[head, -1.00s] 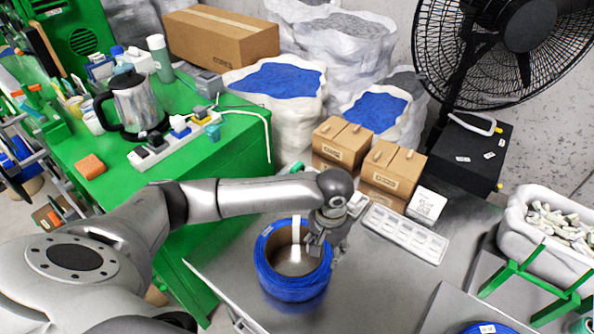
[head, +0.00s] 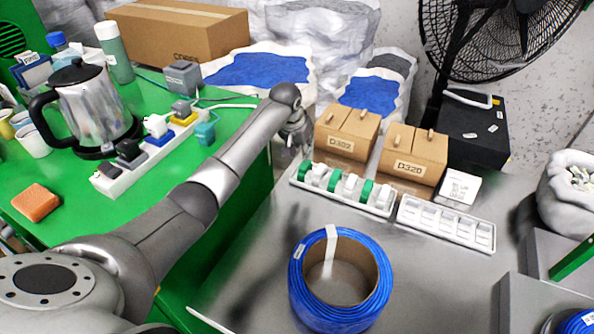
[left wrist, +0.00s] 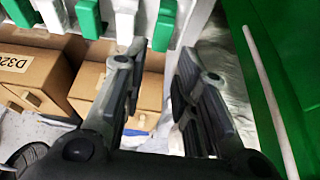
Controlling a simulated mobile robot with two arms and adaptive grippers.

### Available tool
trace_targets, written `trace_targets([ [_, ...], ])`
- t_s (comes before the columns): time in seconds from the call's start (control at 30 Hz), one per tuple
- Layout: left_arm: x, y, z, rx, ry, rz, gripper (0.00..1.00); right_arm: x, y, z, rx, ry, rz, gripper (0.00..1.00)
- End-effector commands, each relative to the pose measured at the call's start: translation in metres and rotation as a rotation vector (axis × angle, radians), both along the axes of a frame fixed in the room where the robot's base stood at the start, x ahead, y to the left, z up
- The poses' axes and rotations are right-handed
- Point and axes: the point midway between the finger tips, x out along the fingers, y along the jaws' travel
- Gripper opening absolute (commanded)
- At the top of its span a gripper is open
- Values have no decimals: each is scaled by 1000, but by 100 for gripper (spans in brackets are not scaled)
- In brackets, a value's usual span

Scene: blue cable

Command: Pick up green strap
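Green straps (head: 349,184) stand among white straps (head: 335,181) in a white rack (head: 378,207) on the metal table, in front of the cardboard boxes. My left gripper (head: 293,150) hangs by the rack's left end in the head view. In the left wrist view, my left gripper (left wrist: 158,62) is open, with nothing between its fingers. My right gripper is not in view.
A blue cable coil (head: 303,298) stands on the metal table (head: 440,285) in front. A second white rack (head: 447,222) is right of the first. Boxes D302 (head: 346,145) and D320 (head: 412,165) stand close behind. The green table (head: 205,170) is at left.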

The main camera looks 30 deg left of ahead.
Motion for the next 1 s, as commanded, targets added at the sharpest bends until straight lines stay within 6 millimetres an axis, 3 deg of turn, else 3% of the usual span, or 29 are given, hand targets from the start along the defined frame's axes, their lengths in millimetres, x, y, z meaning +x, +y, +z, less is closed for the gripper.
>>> trace_targets([
  [0.1,4,2,-9,-4,1,1,27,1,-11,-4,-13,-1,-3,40],
  [0.43,20,3,-47,-2,1,0,27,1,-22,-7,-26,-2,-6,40],
  [0.67,23,4,-58,0,1,1,27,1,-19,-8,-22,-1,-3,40],
  [1.0,35,6,-96,-1,1,1,27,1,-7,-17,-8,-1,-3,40],
])
